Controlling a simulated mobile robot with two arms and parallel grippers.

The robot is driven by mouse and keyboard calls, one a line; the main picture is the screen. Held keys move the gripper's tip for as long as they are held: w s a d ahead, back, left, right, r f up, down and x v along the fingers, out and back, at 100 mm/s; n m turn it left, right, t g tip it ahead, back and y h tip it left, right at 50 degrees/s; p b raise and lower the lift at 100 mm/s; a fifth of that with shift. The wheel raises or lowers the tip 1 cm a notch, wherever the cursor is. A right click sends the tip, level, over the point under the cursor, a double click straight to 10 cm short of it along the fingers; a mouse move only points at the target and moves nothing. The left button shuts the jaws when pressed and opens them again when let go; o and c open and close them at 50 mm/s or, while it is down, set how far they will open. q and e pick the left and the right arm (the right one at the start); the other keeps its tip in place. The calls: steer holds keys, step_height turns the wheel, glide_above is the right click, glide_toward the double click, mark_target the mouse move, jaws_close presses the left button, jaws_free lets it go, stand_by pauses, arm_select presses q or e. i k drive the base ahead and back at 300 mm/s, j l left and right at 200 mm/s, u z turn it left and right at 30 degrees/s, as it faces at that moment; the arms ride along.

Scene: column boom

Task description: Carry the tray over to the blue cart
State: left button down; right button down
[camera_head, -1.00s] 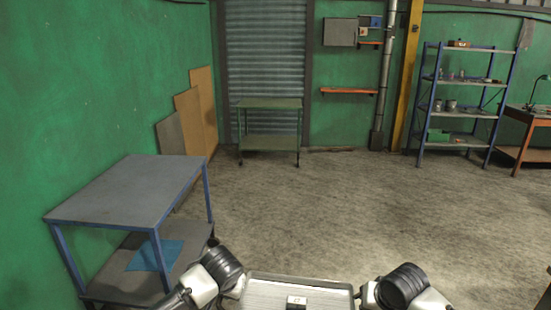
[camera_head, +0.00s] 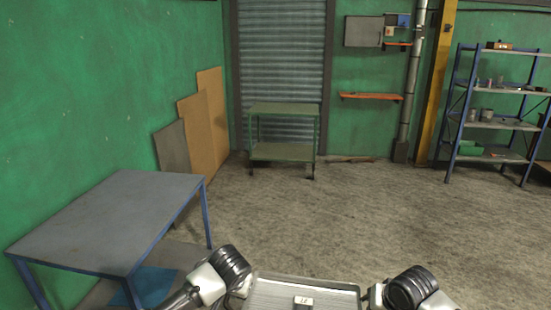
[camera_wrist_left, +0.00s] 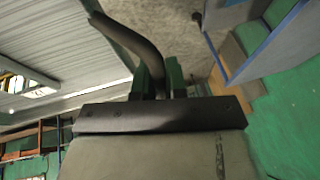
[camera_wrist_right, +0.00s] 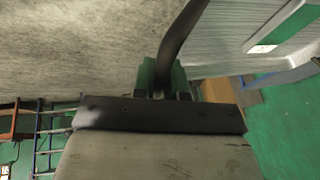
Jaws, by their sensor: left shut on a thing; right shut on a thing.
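The grey ribbed tray (camera_head: 270,293) is at the bottom middle of the head view, in front of me. My left gripper (camera_wrist_left: 160,80) is shut on the tray's dark curved handle at the left end. My right gripper (camera_wrist_right: 170,78) is shut on the handle at the right end. The tray also shows in the right wrist view (camera_wrist_right: 235,35). The blue cart (camera_head: 110,215), with a grey top and blue legs, stands ahead to the left of the tray. Its visible top is bare.
A blue sheet (camera_head: 150,285) lies on the cart's lower shelf. A green cart (camera_head: 283,110) stands by the shutter, and boards (camera_head: 208,115) lean on the left wall. Blue shelving (camera_head: 497,110) is at right. The concrete floor (camera_head: 370,210) ahead is clear.

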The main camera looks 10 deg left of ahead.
mark_target(140, 209)
steer(key=i+u, duration=0.2)
steer(key=i, duration=0.5)
steer(key=i+u, duration=0.15)
steer(key=i, duration=0.6)
steer(key=i+l+u, duration=0.2)
steer(key=i, duration=0.5)
steer(key=i+u, duration=0.35)
steer(key=i, duration=0.2)
steer(key=i+u, duration=0.35)
steer(key=i, duration=0.25)
steer(key=i+u, duration=0.2)
steer(key=u, duration=1.15)
